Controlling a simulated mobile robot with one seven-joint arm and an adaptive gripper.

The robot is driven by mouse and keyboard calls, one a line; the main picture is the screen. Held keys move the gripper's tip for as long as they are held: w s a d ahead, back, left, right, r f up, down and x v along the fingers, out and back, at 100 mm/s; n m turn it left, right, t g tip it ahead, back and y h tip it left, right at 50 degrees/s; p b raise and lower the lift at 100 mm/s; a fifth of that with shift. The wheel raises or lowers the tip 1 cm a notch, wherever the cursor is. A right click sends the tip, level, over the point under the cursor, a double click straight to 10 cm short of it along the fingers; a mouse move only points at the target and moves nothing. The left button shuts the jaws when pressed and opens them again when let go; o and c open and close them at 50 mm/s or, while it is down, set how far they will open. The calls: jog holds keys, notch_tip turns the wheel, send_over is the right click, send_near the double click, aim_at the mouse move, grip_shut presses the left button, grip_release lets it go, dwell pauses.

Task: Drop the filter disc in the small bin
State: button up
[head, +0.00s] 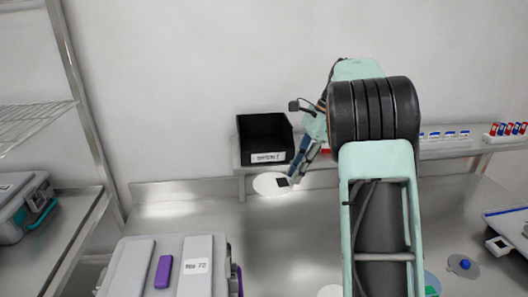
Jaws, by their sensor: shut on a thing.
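The filter disc (264,187) is a flat, white, round sheet. My gripper (284,181) is shut on its right side, with a dark fingertip pad showing against the white. The disc is held in the air, just below and in front of the small bin as seen in the head view. The small bin (250,142) is black and open-topped, with a white label on its front; it stands on the raised shelf at the back. My arm covers the middle right of the view, and part of the gripper is seen edge-on.
A grey lidded case (143,262) with a purple block on it is at the front left. Red and blue vials (508,129) stand on the shelf (455,150) at right. A blue-knobbed disc (463,265) and a blue-edged tray (510,222) lie on the right. The steel counter between is mostly clear.

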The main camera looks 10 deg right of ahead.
jog(key=w+d+r+m+t+h+b, duration=0.1)
jog(key=w+d+r+m+t, duration=0.1)
jog(key=r+m, duration=0.45)
jog(key=w+d+r+m+t+h, duration=0.1)
jog(key=w+d+r+m+t, duration=0.15)
jog(key=r+m, duration=0.4)
jog(key=shift+m+h, duration=0.4)
jog(key=shift+m, duration=0.2)
jog(key=w+a+f+p, duration=0.1)
jog(key=w+a+f, duration=0.1)
jog(key=w+f, duration=0.1)
jog(key=w+a+f, duration=0.2)
jog(key=w+a, duration=0.1)
jog(key=w, duration=0.1)
jog(key=w+a+f+p, duration=0.1)
jog(key=w+a+f, duration=0.1)
jog(key=w+f, duration=0.1)
jog(key=shift+w+a+f+p, duration=0.3)
jog(key=shift+w+a, duration=0.05)
jog(key=shift+w, duration=0.1)
jog(key=shift+s+x, duration=0.25)
jog(key=shift+x, duration=0.95)
jog(key=shift+d+f, duration=0.1)
jog(key=shift+f, duration=0.5)
